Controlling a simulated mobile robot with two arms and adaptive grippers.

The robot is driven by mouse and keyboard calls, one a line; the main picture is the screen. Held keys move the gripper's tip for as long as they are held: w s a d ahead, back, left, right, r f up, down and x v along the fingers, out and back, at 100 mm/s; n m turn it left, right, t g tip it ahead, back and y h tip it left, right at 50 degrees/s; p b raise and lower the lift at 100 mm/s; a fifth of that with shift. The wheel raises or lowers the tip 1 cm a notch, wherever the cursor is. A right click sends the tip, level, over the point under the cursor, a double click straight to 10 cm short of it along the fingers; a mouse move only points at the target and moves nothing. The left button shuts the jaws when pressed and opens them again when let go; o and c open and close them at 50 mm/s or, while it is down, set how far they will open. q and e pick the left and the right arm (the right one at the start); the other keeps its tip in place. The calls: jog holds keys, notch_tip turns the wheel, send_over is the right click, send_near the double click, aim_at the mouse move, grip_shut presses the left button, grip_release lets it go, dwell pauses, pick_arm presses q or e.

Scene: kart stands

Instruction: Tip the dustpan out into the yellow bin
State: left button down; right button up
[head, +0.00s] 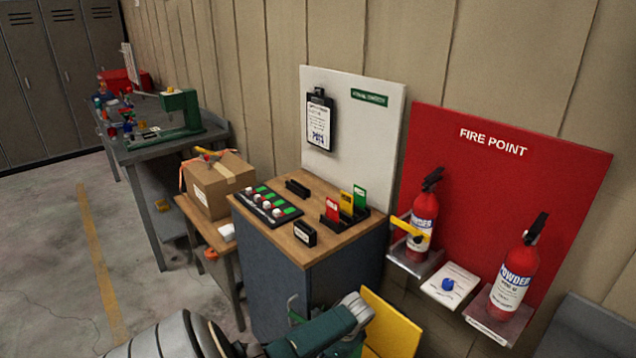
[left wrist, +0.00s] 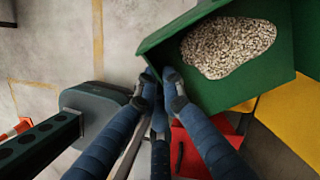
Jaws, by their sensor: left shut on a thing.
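A green dustpan (left wrist: 215,92) fills the upper right of the left wrist view, with a heap of pale grey-brown granules (left wrist: 228,46) lying in it. My left gripper (left wrist: 160,88) is shut at the dustpan's near left corner; the handle itself is mostly hidden by the fingers. The yellow bin (left wrist: 290,112) shows below and to the right of the dustpan, partly covered by it. In the head view a yellow panel (head: 392,325), likely the bin, stands at the bottom beside my left arm. My left fingertips are not clear there. My right gripper is in neither view.
A red object (left wrist: 190,150) lies beside the yellow bin. A wooden-topped cabinet (head: 325,240) stands close by, holding switches and coloured cards. Fire extinguishers (head: 424,215) stand on wall shelves to the right. Open floor (head: 60,260) lies to the left.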

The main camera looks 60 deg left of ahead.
pick_arm(q)
jog(key=w+d+g+y+b, duration=0.1)
jog(key=b, duration=0.2)
jog(key=w+d+g+y+b, duration=0.1)
jog(key=g+y+b, duration=0.1)
jog(key=b, duration=0.1)
jog(key=w+d+g+y+b, duration=0.1)
jog(key=y+b, duration=0.1)
jog(key=b, duration=0.2)
jog(key=shift+w+d+r+g, duration=0.15)
jog(key=shift+d+r+g, duration=0.05)
jog(key=shift+r+g, duration=0.1)
jog(key=shift+w+d+r+g+y+b, duration=0.2)
jog(key=shift+w+d+g+y+b, duration=0.15)
jog(key=shift+y+b, duration=0.4)
jog(key=shift+d+r, duration=0.1)
jog(key=shift+r, duration=0.05)
jog(key=shift+r, duration=0.15)
